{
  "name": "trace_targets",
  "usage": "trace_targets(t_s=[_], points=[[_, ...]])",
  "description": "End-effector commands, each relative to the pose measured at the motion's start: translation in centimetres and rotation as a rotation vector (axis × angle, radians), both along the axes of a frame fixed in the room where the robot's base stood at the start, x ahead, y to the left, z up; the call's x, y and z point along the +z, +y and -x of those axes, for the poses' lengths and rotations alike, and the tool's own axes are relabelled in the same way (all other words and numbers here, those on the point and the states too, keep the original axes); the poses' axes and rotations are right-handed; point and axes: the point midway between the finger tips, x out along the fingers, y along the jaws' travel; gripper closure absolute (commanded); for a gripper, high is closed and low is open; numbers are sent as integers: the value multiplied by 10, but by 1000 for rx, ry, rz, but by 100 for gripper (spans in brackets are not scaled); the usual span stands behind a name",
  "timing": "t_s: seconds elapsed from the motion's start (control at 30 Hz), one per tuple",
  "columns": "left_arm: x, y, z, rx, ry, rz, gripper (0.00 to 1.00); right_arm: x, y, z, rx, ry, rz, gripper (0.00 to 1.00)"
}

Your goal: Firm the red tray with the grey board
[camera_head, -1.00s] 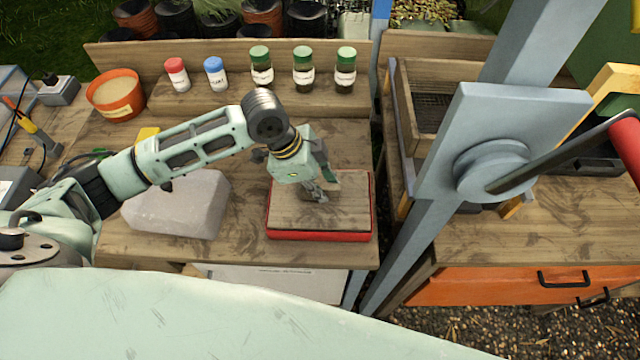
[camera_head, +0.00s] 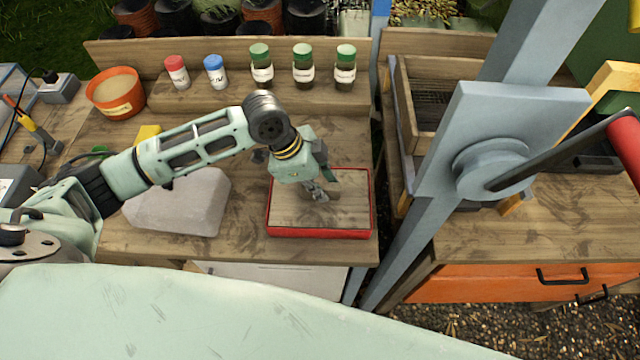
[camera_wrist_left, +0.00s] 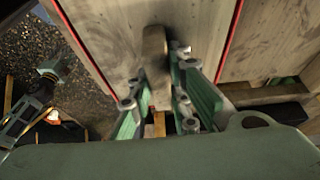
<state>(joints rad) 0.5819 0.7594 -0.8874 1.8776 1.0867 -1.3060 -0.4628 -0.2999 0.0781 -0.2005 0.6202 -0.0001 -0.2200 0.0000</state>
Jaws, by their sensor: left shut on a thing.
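The red tray (camera_head: 320,233) sits on the wooden bench in the head view. The grey-brown wooden board (camera_head: 345,212) lies flat inside it, with the red rim showing around it. My left gripper (camera_head: 320,196) is over the board, shut on its upright wooden handle. In the left wrist view the handle (camera_wrist_left: 155,55) stands between the gripper's fingers (camera_wrist_left: 158,80), and red tray edges (camera_wrist_left: 229,45) run on both sides of the board. What lies under the board is hidden.
A pale grey block (camera_head: 178,203) lies left of the tray. Jars with green lids (camera_head: 303,68), red-lidded and blue-lidded bottles (camera_head: 215,72), and an orange pot (camera_head: 116,92) stand behind. A blue-grey metal post (camera_head: 400,240) rises close to the tray's right.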

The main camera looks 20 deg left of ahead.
Motion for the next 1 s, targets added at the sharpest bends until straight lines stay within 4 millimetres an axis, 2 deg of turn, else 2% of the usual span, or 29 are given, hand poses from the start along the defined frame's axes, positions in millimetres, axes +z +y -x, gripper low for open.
trace_targets(t_s=[1.0], points=[[-9, 0, 0, 0, 0, -1, 100, -1, -3, 0, 1, 0, 3, 60]])
